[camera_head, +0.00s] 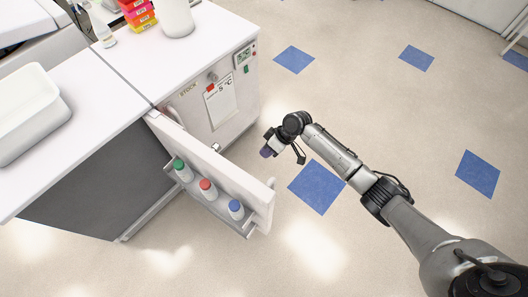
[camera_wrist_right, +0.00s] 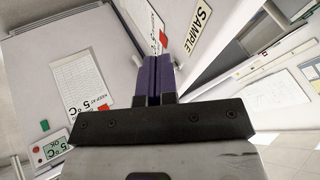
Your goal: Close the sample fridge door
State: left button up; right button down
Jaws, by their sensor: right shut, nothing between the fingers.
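The sample fridge door (camera_head: 258,192) stands open, swung out from the counter. Its inner shelf holds bottles with green, red and blue caps (camera_head: 207,189). Its outer face, with the SAMPLE label (camera_wrist_right: 203,20) and a paper sheet, shows in the right wrist view. My right gripper (camera_head: 267,151) has purple fingers, shut and empty, which also show in the wrist view (camera_wrist_right: 154,80). In the head view it is on the outer side of the door, right of it and apart from it. My left gripper is not in view.
The closed stock fridge (camera_head: 236,105) stands beside the open door, with a sheet and a 5 °C display (camera_head: 244,57). The floor around my right arm is clear.

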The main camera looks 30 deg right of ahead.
jog(key=s+a+f, duration=0.1)
jog(key=a+f, duration=0.4)
jog(key=a, duration=0.2)
jog(key=shift+a+f+b, duration=0.25)
jog(key=shift+a+b, duration=0.05)
jog(key=shift+a, duration=0.05)
jog(key=shift+s+a, duration=0.1)
jog(key=shift+a, duration=0.05)
